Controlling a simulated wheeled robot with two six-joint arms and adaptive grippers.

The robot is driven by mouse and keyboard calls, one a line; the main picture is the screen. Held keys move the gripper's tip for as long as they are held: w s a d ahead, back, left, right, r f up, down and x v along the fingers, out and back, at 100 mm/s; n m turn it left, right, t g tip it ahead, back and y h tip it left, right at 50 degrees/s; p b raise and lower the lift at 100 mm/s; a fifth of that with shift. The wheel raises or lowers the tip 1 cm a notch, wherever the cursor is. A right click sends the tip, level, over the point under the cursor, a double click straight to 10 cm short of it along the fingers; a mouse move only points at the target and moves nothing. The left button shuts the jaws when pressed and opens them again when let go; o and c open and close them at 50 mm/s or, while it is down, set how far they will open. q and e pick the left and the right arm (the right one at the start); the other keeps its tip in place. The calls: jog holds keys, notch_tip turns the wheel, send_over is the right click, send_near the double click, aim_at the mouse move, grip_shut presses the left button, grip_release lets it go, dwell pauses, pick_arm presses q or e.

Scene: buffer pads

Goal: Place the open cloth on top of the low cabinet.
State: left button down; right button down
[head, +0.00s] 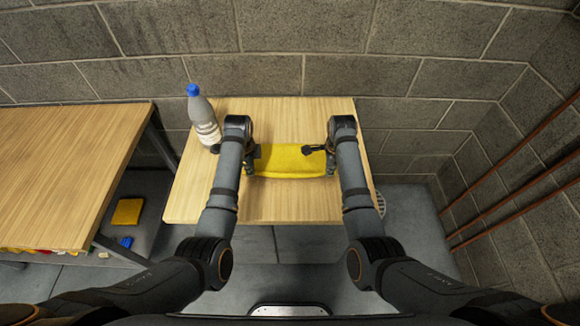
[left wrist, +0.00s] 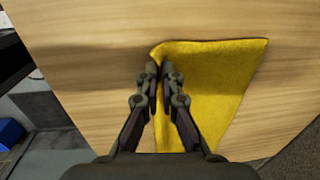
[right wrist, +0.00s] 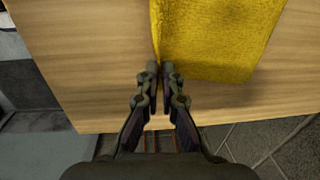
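The yellow cloth (head: 290,160) is spread flat between my two grippers, at or just above the light wooden top of the low cabinet (head: 290,208). It also shows in the left wrist view (left wrist: 215,85) and the right wrist view (right wrist: 215,35). My left gripper (left wrist: 160,68) is closed at the cloth's left edge, with a small fold at its fingertips. My right gripper (right wrist: 160,68) is closed at a corner on the cloth's right side. A shadow lies beside the cloth; I cannot tell how far it touches the wood.
A bottle with a blue cap (head: 202,118) stands at the cabinet's back left, close to my left arm. A wooden table (head: 65,165) is on the left. An orange-yellow item (head: 127,211) and a blue item (head: 126,242) lie lower down. A block wall (head: 300,40) is behind.

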pick_arm(q)
jog(key=shift+w, duration=0.15)
pick_arm(e)
jog(key=shift+w, duration=0.15)
pick_arm(q)
jog(key=c, duration=2)
grip_release()
jog(key=shift+w+f, duration=0.1)
jog(key=shift+f, duration=0.05)
pick_arm(e)
jog(key=c, duration=2)
grip_release()
jog(key=shift+w+f, duration=0.1)
jog(key=shift+f, duration=0.05)
pick_arm(q)
jog(key=o, duration=0.3)
pick_arm(e)
jog(key=o, duration=0.3)
pick_arm(q)
jog(key=o, duration=0.5)
pick_arm(e)
jog(key=o, duration=0.5)
